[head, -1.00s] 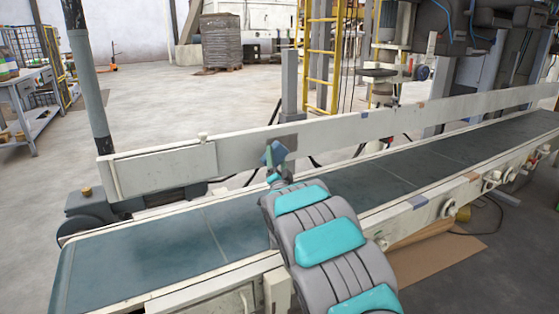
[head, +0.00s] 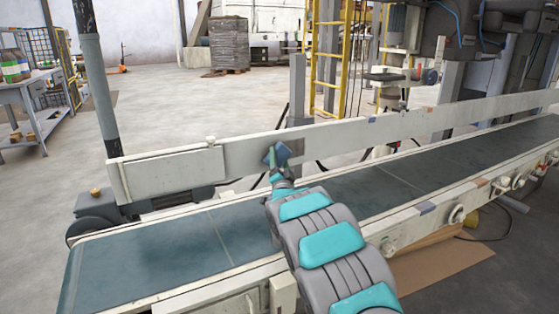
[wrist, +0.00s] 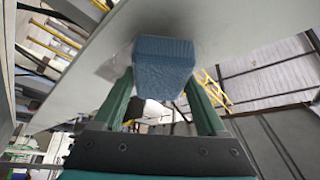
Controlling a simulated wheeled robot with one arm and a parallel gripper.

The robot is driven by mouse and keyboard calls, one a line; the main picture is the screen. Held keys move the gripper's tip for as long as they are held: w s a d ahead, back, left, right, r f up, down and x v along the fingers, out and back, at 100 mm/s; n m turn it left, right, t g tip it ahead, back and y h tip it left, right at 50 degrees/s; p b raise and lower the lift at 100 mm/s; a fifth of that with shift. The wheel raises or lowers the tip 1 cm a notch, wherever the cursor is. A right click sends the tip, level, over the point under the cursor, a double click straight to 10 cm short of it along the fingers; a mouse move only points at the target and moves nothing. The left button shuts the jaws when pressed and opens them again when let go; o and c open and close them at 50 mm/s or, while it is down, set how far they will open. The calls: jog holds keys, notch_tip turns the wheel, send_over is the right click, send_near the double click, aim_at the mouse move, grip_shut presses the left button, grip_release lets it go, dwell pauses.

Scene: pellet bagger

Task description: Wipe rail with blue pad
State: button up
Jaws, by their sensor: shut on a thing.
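The blue pad (head: 282,153) is in my gripper (head: 274,159), against or very close to the near face of the pale rail (head: 350,131). The rail runs along the far side of the conveyor, and its stretch around the pad looks greyer. In the wrist view the pad (wrist: 163,68) sits between the two green fingers of my gripper (wrist: 162,92), which is shut on it. The pad's far end meets the rail's pale face (wrist: 235,25), with a dark shade around it. The rail face behind the pad is hidden.
The dark conveyor belt (head: 170,253) lies below my arm. A raised plate (head: 175,174) with a small knob (head: 210,141) is on the rail left of the pad. A grey post (head: 297,90) stands behind the rail. Knobs (head: 457,214) line the near frame at right.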

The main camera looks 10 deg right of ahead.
aim_at(309, 143)
jog(key=shift+w+a, duration=0.3)
jog(key=shift+w, duration=0.65)
jog(key=shift+d, duration=0.1)
jog(key=shift+w+d+b, duration=0.2)
jog(key=shift+w+d, duration=0.05)
jog(key=shift+d, duration=0.55)
jog(key=shift+w+d+b, duration=0.15)
jog(key=shift+w+d, duration=0.1)
jog(key=shift+d, duration=0.55)
jog(key=shift+w+d+b, duration=0.2)
jog(key=shift+w+d, duration=0.05)
jog(key=shift+d, duration=0.55)
jog(key=shift+w+d+r, duration=0.1)
jog(key=shift+w+d, duration=0.35)
jog(key=shift+d, duration=0.85)
jog(key=shift+w+d+f, duration=0.1)
jog(key=shift+w+d, duration=0.35)
jog(key=shift+d, duration=0.85)
jog(key=shift+w+d+r, duration=0.1)
jog(key=shift+w+d, duration=0.35)
jog(key=shift+d, duration=0.95)
jog(key=shift+s+a+b, duration=0.5)
jog(key=shift+s+a, duration=0.2)
jog(key=shift+a, duration=1.5)
jog(key=shift+s+a+b, duration=0.55)
jog(key=shift+s+a, duration=0.2)
jog(key=shift+a, duration=1.5)
jog(key=shift+s+a+b, duration=0.5)
jog(key=shift+s+a, duration=0.2)
jog(key=shift+a, duration=1.5)
